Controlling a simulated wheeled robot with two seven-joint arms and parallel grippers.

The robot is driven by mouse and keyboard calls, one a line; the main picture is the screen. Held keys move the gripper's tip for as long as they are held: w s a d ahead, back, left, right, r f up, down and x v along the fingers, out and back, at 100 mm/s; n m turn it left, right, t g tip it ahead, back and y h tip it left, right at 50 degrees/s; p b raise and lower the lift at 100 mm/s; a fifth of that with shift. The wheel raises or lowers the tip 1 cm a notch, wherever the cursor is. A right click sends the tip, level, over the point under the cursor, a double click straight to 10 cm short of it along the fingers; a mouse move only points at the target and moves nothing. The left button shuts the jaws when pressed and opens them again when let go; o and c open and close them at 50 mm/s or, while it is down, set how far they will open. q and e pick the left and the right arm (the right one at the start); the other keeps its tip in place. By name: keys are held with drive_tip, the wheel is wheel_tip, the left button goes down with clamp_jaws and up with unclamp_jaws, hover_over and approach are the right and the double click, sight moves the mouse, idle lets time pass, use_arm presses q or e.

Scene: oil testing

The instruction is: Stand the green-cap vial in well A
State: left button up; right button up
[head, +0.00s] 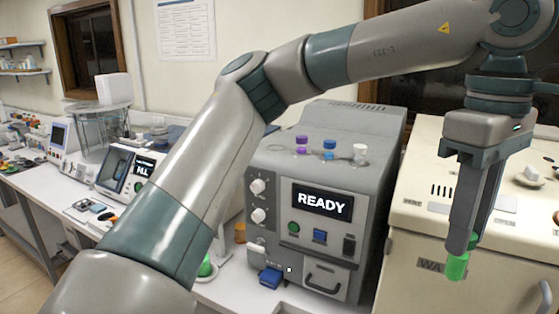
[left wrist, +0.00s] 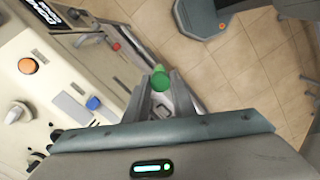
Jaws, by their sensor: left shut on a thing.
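A green-capped vial (head: 457,267) hangs at the fingertips of my left gripper (head: 464,244), in front of the cream cabinet at the right of the head view. My left gripper is shut on it and points down. In the left wrist view, its round green top (left wrist: 160,79) shows between the two fingers (left wrist: 160,94). The grey tester (head: 319,244) with a READY screen stands left of the gripper. Purple, blue and white caps stand on its top. I cannot make out which place is well A. My right gripper is not in view.
The cream cabinet (head: 412,222) has knobs and small items on top. Another green object (head: 206,267) sits on the bench, partly beside my arm. A blue piece (head: 270,277) lies before the tester. The left wrist view shows tiled floor (left wrist: 240,70).

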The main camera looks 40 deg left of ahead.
use_arm(q)
drive_tip(key=w+a+f+m, duration=0.1)
drive_tip(key=a+f+m, duration=0.2)
drive_tip(key=f, duration=0.6)
drive_tip(key=a+f+m, duration=0.4)
drive_tip(key=f+m, duration=0.3)
drive_tip(key=f, duration=0.2)
drive_tip(key=w+a+f+m, duration=0.1)
drive_tip(key=a+f+m, duration=0.3)
drive_tip(key=f, duration=0.5)
drive_tip(key=shift+w+a+m, duration=0.2)
drive_tip(key=shift+w+m, duration=0.15)
drive_tip(key=shift+m, duration=0.05)
drive_tip(key=shift+a, duration=0.1)
